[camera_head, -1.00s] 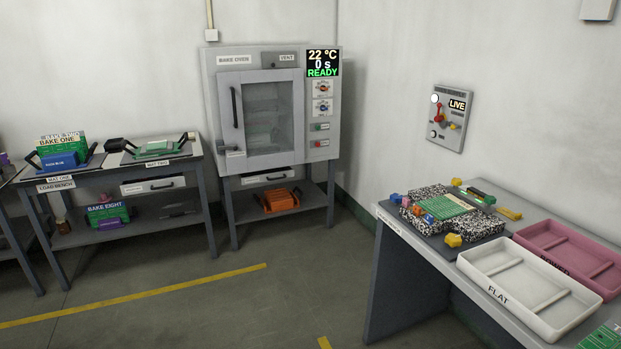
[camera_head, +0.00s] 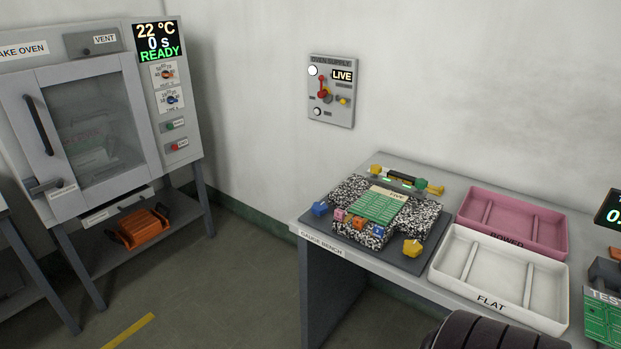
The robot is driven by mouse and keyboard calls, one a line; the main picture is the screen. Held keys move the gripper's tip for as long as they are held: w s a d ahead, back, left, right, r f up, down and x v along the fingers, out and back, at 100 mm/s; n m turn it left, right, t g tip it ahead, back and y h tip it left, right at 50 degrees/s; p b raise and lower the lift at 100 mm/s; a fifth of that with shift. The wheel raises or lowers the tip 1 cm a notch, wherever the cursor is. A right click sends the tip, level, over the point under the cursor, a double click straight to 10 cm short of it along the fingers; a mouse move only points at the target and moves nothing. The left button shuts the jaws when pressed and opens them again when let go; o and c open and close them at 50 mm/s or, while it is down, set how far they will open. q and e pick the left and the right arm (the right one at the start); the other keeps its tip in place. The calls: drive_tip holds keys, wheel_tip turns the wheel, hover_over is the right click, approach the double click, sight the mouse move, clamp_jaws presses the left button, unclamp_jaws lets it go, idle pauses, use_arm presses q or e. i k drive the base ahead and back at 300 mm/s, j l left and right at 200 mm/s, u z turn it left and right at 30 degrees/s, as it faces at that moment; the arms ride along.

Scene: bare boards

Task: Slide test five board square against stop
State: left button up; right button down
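A green board (camera_head: 376,206) with a cream label strip lies on the speckled black-and-white gauge block (camera_head: 425,217) on the gauge bench. The label is too small to read fully. A grey bar (camera_head: 404,186) with small green lights stands at the block's far side, near the board's labelled end; I cannot tell whether it is the stop or whether the board touches it. Neither gripper can be made out; a dark ribbed part at the bottom edge seems to be my own arm.
A white tray marked FLAT (camera_head: 457,284) and a pink tray marked BOWED (camera_head: 555,251) stand right of the gauge. Yellow knobs (camera_head: 412,248) and a blue one (camera_head: 320,208) surround the block. The bake oven (camera_head: 12,93) is at left, closed. Floor before the bench is clear.

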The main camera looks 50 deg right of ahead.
sight(379, 204)
drive_tip(key=i+z, duration=0.45)
drive_tip(key=i+j+z, duration=0.15)
drive_tip(key=z, duration=0.3)
drive_tip(key=i+j+z, duration=0.65)
drive_tip(key=z, duration=0.2)
